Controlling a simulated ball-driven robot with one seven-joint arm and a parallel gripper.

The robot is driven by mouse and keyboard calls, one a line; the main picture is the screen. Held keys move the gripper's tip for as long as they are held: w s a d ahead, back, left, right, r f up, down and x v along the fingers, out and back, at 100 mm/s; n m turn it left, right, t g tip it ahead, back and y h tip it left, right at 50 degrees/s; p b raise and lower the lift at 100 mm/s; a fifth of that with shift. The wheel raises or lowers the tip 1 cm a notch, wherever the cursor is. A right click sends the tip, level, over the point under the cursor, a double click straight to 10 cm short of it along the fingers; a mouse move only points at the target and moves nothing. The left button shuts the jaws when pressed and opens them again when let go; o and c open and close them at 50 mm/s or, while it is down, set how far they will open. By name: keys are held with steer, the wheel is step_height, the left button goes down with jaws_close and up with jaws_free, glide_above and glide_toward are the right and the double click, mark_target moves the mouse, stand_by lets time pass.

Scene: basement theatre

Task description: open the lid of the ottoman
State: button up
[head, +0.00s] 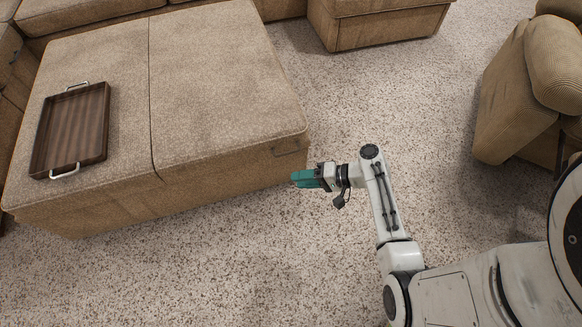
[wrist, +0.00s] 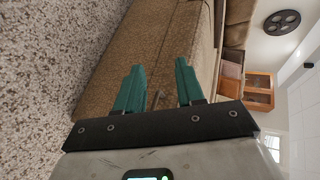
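The ottoman (head: 222,85) is a large tan fabric block at the left of the head view. Its top is split by a seam into two lids, and both lie flat and closed. My gripper (head: 297,179) has teal fingers and is just off that corner, pointing left. In the wrist view my gripper (wrist: 158,85) has its two fingers apart with nothing between them. The ottoman's side (wrist: 140,50) is ahead of the fingers. I cannot tell any contact.
A dark wooden tray (head: 72,130) with metal handles lies on the ottoman's left lid. A tan sofa section (head: 375,25) stands behind, and a tan armchair (head: 525,90) stands at the right. Speckled carpet (head: 200,270) is clear in front of the ottoman.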

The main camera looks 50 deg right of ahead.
steer(key=d+f+m+t+h+b, duration=0.4)
steer(key=d+f+m+t+b, duration=0.15)
steer(key=d, duration=0.45)
steer(key=w+a+f+b, duration=0.1)
steer(key=w+a+b, duration=0.1)
steer(key=w, duration=0.9)
steer(key=shift+f+g+b, duration=0.3)
steer(key=shift+g+b, duration=0.05)
steer(key=shift+b, duration=0.05)
steer(key=shift+s, duration=0.1)
steer(key=shift+c, duration=0.3)
jaws_close()
